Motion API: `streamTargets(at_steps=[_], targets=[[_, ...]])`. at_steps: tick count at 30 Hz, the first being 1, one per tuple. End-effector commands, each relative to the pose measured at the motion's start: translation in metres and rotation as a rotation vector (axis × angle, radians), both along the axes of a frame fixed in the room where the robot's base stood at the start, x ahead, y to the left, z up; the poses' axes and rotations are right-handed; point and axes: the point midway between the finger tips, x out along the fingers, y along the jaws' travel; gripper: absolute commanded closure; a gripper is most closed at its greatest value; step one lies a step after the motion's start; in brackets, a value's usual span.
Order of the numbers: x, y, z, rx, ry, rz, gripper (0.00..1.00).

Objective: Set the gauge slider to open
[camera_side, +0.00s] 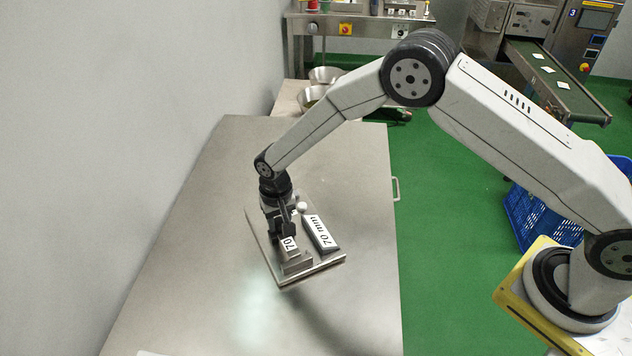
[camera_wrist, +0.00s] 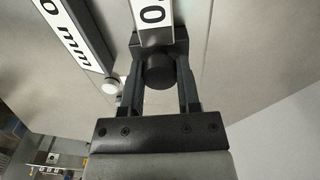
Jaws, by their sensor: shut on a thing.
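The gauge is a flat metal plate (camera_side: 329,262) on the steel table, with a slider block (camera_side: 290,246) labelled 70 on it. In the wrist view the block's labelled top (camera_wrist: 153,14) shows at the upper middle, cut by the frame edge. My gripper (camera_side: 281,228) points down over the plate at the far end of the block. In the wrist view my gripper (camera_wrist: 160,50) is shut on a dark round knob (camera_wrist: 160,71) at the block's near end. The knob's contact with the fingers is partly hidden, and the slider's track is mostly hidden beneath it.
A bar labelled 70 mm (camera_side: 321,234) lies beside the slider, with a small white knob (camera_side: 302,206) near its end. The steel table (camera_side: 190,270) is clear around the plate. Metal bowls (camera_side: 325,75) stand beyond it, and a blue crate (camera_side: 540,220) is on the floor.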

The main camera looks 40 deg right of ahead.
Motion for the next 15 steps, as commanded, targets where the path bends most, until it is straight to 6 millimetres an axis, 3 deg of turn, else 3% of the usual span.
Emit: streamTargets(at_steps=[15], targets=[[0.032, -0.006, 0.000, 0.001, -0.001, -0.001, 1.00]])
